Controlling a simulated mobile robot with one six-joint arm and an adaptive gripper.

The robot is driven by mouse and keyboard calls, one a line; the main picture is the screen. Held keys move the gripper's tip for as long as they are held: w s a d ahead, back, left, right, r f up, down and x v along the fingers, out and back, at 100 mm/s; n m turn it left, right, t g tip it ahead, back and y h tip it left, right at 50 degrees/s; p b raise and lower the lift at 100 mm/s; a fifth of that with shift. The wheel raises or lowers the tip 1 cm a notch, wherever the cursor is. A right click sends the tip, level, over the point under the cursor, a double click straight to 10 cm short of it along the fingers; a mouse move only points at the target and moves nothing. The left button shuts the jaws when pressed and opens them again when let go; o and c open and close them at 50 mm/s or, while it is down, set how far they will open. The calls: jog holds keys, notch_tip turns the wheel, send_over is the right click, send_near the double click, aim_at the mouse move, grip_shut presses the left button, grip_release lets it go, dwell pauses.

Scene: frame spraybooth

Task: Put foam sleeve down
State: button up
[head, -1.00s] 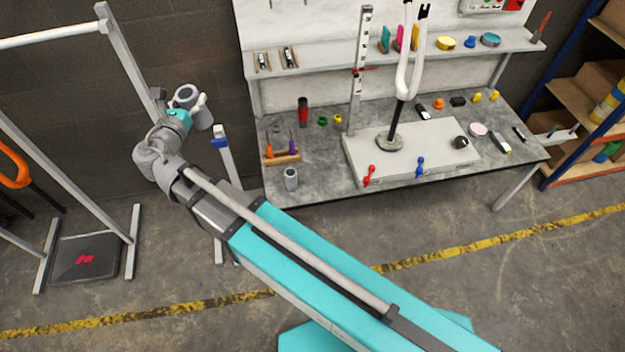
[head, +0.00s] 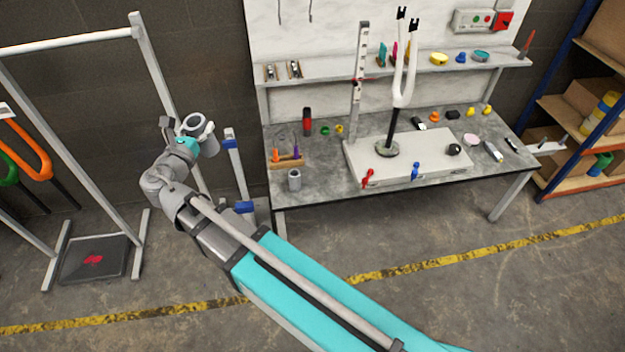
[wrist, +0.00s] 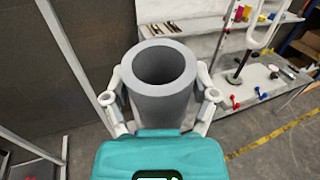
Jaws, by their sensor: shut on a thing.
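The foam sleeve (head: 195,123) is a thick-walled grey tube with an open bore. My gripper (head: 201,134) is shut on it and holds it up in the air, left of the workbench. In the wrist view the sleeve (wrist: 160,105) stands between the two light grey fingers of my gripper (wrist: 160,88), its open end facing the camera. Its far end is hidden. The workbench (head: 330,190) has a grey top with a pale slab on it.
A white fork (head: 403,85) stands upright on the slab. A stand with blue parts (head: 237,165) and a metal frame (head: 150,70) are near my arm.

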jog(key=shift+s+d, duration=0.1)
jog(key=shift+s, duration=0.05)
jog(key=shift+d, duration=0.1)
jog(key=shift+w+d, duration=0.15)
jog(key=shift+w, duration=0.05)
dwell(0.3)
